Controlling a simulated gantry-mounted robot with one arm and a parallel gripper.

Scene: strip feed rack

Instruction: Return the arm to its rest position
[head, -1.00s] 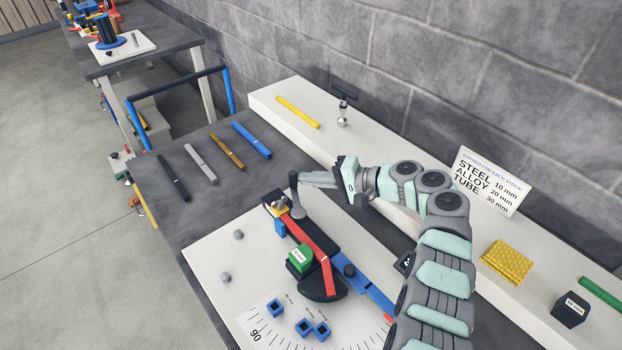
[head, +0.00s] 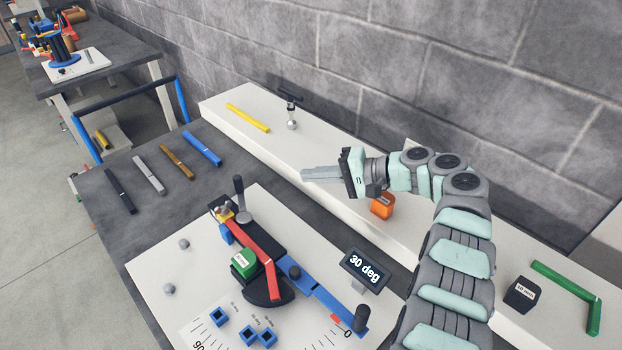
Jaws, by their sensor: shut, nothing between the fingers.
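My gripper (head: 304,175) is shut and empty, with its fingers pointing left. It is in the air above the front part of the white shelf, clear of the bending fixture. The arm reaches up from the lower right and curves left to the gripper. The fixture (head: 262,262), with a red arm, a blue bar and a green block, sits on the white plate (head: 160,262) left of and below the gripper. Its dark lever (head: 239,190) stands upright, apart from the fingers.
A small display reading "30 deg" (head: 365,269) stands beside the fixture. An orange block (head: 382,206) is on the shelf (head: 290,138) under the wrist. Several coloured strips, including a blue one (head: 202,148), lie on the grey table. A green bent strip (head: 570,290) lies right of the arm.

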